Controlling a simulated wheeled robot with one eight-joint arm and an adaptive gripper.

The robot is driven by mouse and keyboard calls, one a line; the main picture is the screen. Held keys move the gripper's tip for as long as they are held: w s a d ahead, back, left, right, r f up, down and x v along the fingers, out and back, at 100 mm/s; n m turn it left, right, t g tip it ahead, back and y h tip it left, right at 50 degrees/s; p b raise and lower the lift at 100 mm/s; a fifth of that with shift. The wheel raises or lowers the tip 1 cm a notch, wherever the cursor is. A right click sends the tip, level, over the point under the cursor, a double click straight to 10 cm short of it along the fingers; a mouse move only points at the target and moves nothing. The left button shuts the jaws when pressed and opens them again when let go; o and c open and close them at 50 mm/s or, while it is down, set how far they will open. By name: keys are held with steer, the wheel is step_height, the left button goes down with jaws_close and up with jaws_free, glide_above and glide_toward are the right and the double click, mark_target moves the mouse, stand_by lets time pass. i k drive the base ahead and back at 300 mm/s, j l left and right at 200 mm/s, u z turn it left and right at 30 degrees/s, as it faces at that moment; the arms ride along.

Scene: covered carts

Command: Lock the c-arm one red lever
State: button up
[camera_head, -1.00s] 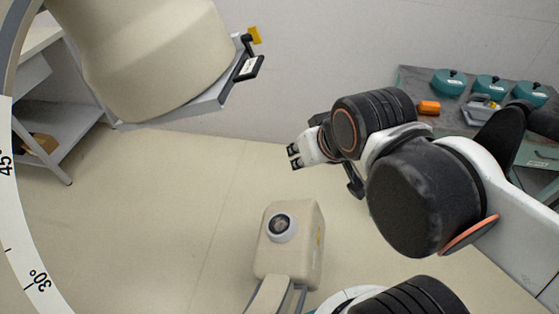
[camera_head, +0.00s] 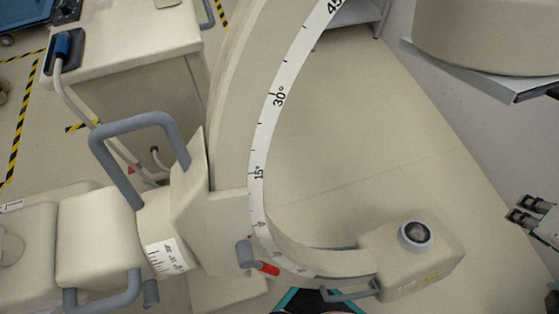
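The C-arm (camera_head: 232,105) is a cream arc with a white degree scale, curving down from the top middle. A small red lever (camera_head: 268,269) sticks out to the right from beside a grey knob (camera_head: 246,254) near the arc's foot. I cannot tell the lever's locked state. My gripper (camera_head: 519,209) is at the right edge, with its two black fingertips apart and nothing between them. It is far to the right of the red lever, beyond the C-arm's lower end housing (camera_head: 410,262).
Grey handles (camera_head: 135,125) stick out of the cart body on the left. A cream console (camera_head: 125,40) with a cable stands at the top left. The large C-arm head (camera_head: 490,40) overhangs at the top right. Open floor (camera_head: 350,150) lies inside the arc.

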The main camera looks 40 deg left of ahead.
mark_target(243, 249)
steer(key=u, duration=2.7)
steer(key=k+j+z, duration=0.1)
steer(key=k+j, duration=0.7)
steer(key=k, duration=0.3)
steer(key=i+z, duration=0.1)
steer(key=i, duration=0.1)
